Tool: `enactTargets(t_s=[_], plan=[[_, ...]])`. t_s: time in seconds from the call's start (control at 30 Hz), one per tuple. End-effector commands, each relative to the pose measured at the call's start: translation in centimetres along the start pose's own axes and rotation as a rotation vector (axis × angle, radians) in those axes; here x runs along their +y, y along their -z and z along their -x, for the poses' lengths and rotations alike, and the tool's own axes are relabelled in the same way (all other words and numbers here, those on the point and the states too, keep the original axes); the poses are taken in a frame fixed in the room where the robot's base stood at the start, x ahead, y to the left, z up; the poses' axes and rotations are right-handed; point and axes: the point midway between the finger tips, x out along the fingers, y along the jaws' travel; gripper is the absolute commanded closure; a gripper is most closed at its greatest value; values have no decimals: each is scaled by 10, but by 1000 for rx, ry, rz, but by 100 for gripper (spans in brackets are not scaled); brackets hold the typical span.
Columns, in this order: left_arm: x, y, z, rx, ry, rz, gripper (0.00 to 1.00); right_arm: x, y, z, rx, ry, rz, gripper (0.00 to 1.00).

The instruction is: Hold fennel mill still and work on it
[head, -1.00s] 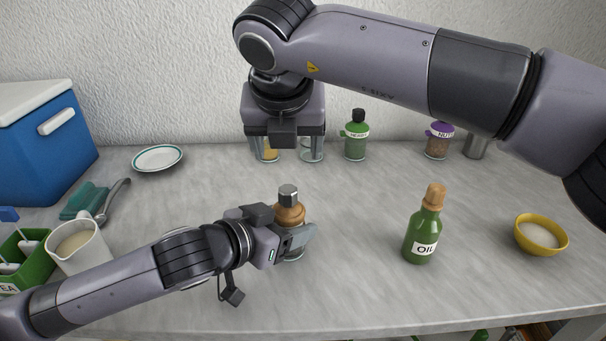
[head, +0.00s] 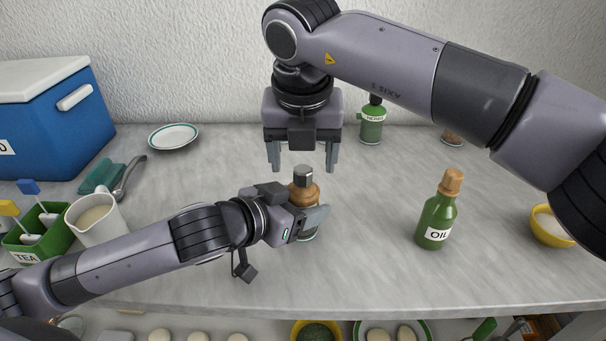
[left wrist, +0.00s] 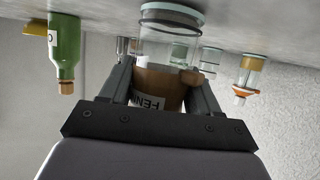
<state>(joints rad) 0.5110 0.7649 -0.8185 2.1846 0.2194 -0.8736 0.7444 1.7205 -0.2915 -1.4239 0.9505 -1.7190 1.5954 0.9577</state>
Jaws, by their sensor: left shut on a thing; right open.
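The fennel mill (head: 305,190) stands upright on the grey counter, with a brown body, a metal top and a glass lower part. In the left wrist view the mill (left wrist: 160,84) appears upside down, its label partly showing "FENN". My left gripper (head: 308,217) is shut on the mill's body from the left; its fingers (left wrist: 160,88) flank the brown part in the wrist view. My right gripper (head: 303,160) points down just above the metal top. Its fingers are apart and empty, one on each side of the top in the picture.
A green oil bottle (head: 436,221) and a yellow bowl (head: 549,232) stand to the right. A white jug (head: 96,222), a tea box (head: 37,240) and a blue cooler (head: 50,122) are at left. The counter's front middle is clear.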

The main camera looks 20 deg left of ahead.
Motion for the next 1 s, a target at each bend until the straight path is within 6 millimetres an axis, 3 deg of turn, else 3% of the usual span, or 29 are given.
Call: enactTargets(t_s=[0.23, 0.63, 0.67, 0.83, 1.0], plan=[[0, 1, 0, 2, 0, 0, 77, 0, 0, -25, 1, 1, 0, 28], [0, 1, 0, 2, 0, 0, 77, 0, 0, -31, -1, 0, 1, 28], [0, 1, 0, 2, 0, 0, 77, 0, 0, -31, -1, 1, 1, 31], [0, 1, 0, 2, 0, 0, 77, 0, 0, -31, -1, 1, 0, 86], [0, 1, 0, 2, 0, 0, 77, 0, 0, -30, -1, 4, -9, 86]])
